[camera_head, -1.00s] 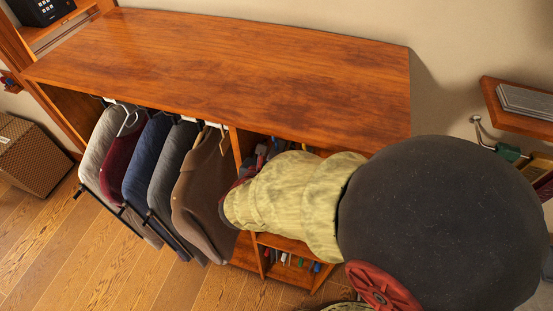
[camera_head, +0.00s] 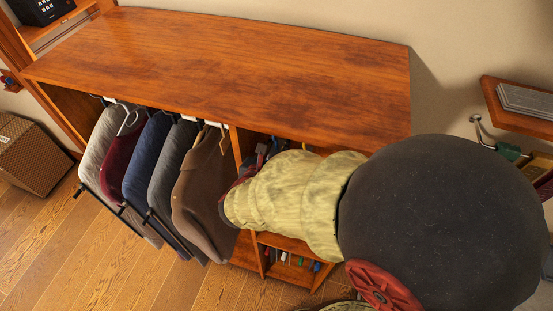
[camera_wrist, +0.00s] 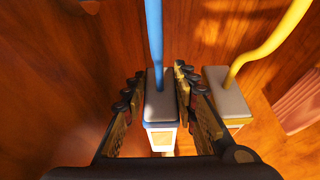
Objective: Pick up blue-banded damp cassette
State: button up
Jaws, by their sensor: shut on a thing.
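The blue-banded damp cassette (camera_wrist: 161,103) shows in the wrist view as a grey-topped block with a blue band, a pale lower part and a blue strap (camera_wrist: 154,35) rising from its top. My gripper (camera_wrist: 158,85) is shut on it, with a dark-jointed finger along each side. The cassette's underside is hidden by the gripper body. In the head view my arm hides the gripper and the cassette.
A similar yellow-banded cassette (camera_wrist: 228,95) with a yellow strap stands close to the right of my gripper. Wooden walls (camera_wrist: 60,60) surround them. In the head view, hanging jackets (camera_head: 150,165) are left of my arm, under the wooden top (camera_head: 230,70).

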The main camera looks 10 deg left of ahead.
jog(key=shift+r, duration=0.2)
grip_shut()
jog(key=shift+r, duration=0.7)
jog(key=shift+s+a+r+b, duration=0.1)
jog(key=shift+s+r+b, duration=0.1)
jog(key=shift+r, duration=0.25)
jog(key=shift+s+r+b, duration=0.1)
jog(key=shift+s+r, duration=0.05)
jog(key=shift+r, duration=0.3)
jog(key=s+a+b, duration=0.1)
jog(key=s, duration=1.6)
jog(key=shift+s+b, duration=0.2)
jog(key=shift+b, duration=0.2)
